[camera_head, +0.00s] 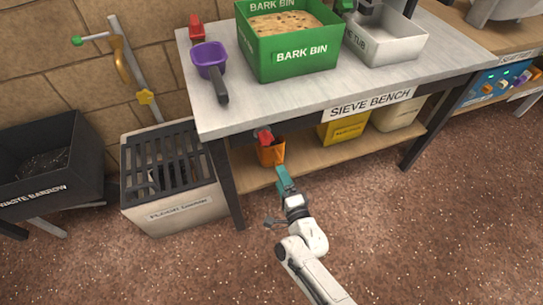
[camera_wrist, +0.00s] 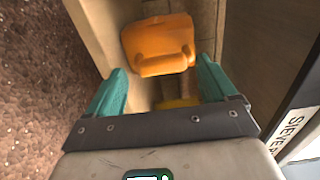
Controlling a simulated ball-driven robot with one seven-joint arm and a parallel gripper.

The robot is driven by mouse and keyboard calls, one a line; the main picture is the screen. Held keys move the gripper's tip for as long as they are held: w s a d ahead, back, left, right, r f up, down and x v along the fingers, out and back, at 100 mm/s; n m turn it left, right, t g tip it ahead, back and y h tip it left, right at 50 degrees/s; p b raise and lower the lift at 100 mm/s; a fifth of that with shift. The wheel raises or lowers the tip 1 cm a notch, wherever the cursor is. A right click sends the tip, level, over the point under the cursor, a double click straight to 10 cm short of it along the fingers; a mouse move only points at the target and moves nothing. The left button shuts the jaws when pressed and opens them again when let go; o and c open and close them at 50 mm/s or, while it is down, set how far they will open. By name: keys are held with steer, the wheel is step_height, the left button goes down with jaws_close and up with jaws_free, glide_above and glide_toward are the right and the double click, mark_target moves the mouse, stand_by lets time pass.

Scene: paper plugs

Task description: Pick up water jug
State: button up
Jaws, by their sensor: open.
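The likely water jug is an orange vessel (camera_head: 271,152) with a red part at its top. It stands on the wooden lower shelf under the sieve bench, near the left front leg. My gripper (camera_head: 284,180) is just in front of the shelf, close to the jug and apart from it. In the wrist view my gripper (camera_wrist: 160,88) has its two teal fingers spread wide with nothing between them. The orange jug (camera_wrist: 158,45) shows beyond the fingertips, roughly centred between them.
The sieve bench (camera_head: 300,109) top overhangs the lower shelf (camera_head: 330,155). A yellow box (camera_head: 343,129) and a pale tub (camera_head: 398,114) stand right of the jug. A grated bin (camera_head: 172,180) is left of the bench leg. The floor in front is clear.

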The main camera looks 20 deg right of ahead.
mark_target(273, 153)
steer(key=w+b, duration=0.2)
steer(key=w, duration=0.1)
steer(key=w+b, duration=0.1)
steer(key=b, duration=0.1)
steer(key=shift+w+d+f, duration=0.15)
steer(key=shift+w+d, duration=0.1)
steer(key=shift+w, duration=0.15)
steer(key=shift+w+r, duration=0.2)
steer(key=shift+w, duration=0.15)
steer(key=shift+c, duration=0.2)
